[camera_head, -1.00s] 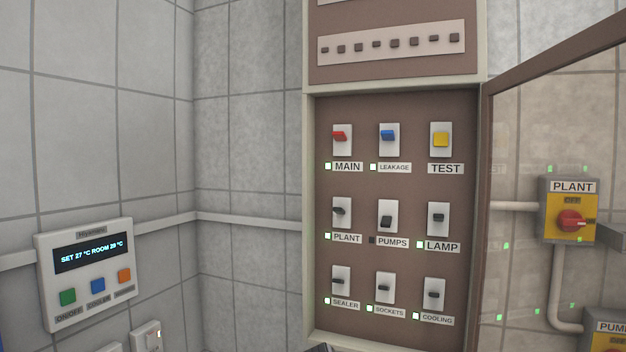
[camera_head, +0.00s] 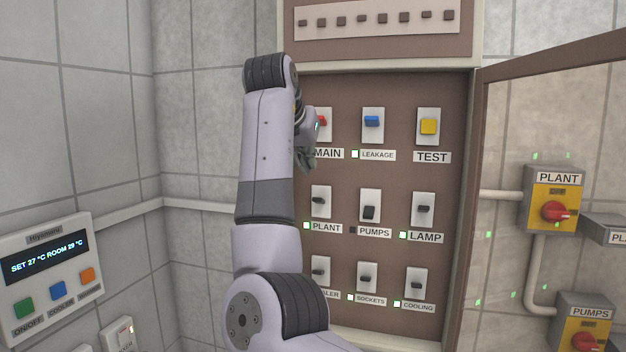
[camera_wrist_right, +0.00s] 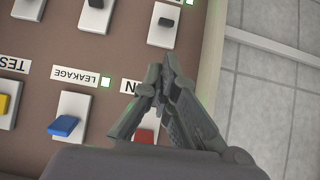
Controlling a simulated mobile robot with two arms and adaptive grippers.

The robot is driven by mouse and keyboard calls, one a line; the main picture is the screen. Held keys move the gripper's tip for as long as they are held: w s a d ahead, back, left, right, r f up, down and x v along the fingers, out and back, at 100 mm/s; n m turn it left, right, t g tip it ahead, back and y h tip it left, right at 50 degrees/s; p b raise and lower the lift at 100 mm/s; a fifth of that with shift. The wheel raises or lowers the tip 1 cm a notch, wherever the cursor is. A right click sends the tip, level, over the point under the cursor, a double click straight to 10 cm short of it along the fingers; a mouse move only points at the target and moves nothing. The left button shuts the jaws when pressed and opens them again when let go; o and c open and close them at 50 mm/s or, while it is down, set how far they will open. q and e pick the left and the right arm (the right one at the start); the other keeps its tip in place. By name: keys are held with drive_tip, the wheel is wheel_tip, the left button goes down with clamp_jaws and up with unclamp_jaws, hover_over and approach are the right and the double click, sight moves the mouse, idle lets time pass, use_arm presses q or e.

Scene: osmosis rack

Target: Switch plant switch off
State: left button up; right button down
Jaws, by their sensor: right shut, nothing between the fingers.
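The plant switch (camera_head: 320,201) is a small dark lever on a white plate in the brown panel, with a PLANT label (camera_head: 326,228) and a lit green lamp below. A dark lever on a white plate, apparently the same switch (camera_wrist_right: 167,22), shows at the top of the right wrist view. My right gripper (camera_head: 306,162) is shut and empty, in front of the panel near the MAIN label, above the plant switch. In the right wrist view its fingertips (camera_wrist_right: 158,78) point toward that lever, apart from it in the picture. My left gripper is not in view.
The red MAIN switch (camera_head: 322,122) is partly hidden by my arm; the blue LEAKAGE switch (camera_head: 372,121) is right of it. The PUMPS switch (camera_head: 370,207) is beside PLANT. The open glass door (camera_head: 478,150) stands right, with a yellow PLANT rotary box (camera_head: 555,205) behind it.

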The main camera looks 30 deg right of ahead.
drive_tip(key=shift+s+a+r, duration=0.1)
drive_tip(key=shift+s, duration=0.05)
drive_tip(key=p, duration=0.5)
approach(322, 190)
drive_tip(key=x, duration=0.5)
drive_tip(key=shift+w+d+f, duration=0.25)
drive_tip(key=shift+d+f, duration=0.05)
drive_tip(key=shift+d, duration=0.05)
